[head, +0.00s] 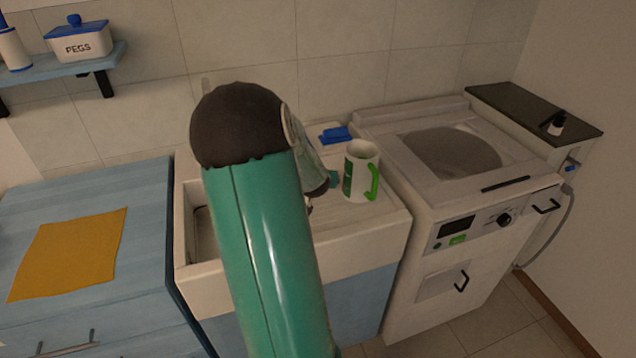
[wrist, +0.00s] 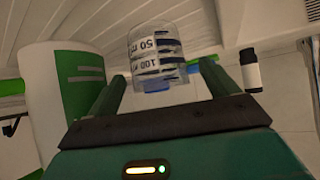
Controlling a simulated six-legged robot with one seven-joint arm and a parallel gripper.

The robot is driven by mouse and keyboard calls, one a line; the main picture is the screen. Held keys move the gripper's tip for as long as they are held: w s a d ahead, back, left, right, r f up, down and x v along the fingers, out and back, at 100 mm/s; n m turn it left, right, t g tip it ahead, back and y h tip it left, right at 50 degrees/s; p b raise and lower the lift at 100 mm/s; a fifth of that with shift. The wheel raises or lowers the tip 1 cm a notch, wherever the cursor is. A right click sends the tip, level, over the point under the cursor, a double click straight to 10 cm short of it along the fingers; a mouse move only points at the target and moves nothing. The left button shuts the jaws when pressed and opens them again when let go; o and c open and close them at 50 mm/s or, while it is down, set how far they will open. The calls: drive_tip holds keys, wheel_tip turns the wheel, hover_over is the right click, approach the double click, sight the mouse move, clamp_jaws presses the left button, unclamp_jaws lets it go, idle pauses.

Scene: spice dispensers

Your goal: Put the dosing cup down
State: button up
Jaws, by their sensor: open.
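The dosing cup (wrist: 157,48) shows in the wrist view as a small clear cup with dark 50 and 100 markings. It appears between and just beyond the fingertips of my gripper (wrist: 160,82). My gripper's fingers are spread, with one on each side of the cup; I cannot tell whether either touches it. In the head view my gripper (head: 328,183) is low over the white sink's drainer (head: 332,208), mostly hidden by my green arm. The cup cannot be made out there.
A white and green mug (head: 360,172) stands right beside my gripper; it also shows in the wrist view (wrist: 58,85). A blue sponge (head: 336,135) lies behind. The washing machine (head: 450,200) is at right, a yellow cloth (head: 68,254) on the blue counter at left.

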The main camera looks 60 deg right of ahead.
drive_tip(key=shift+x, duration=1.15)
drive_tip(key=c, duration=1.2)
drive_tip(key=shift+r, duration=0.2)
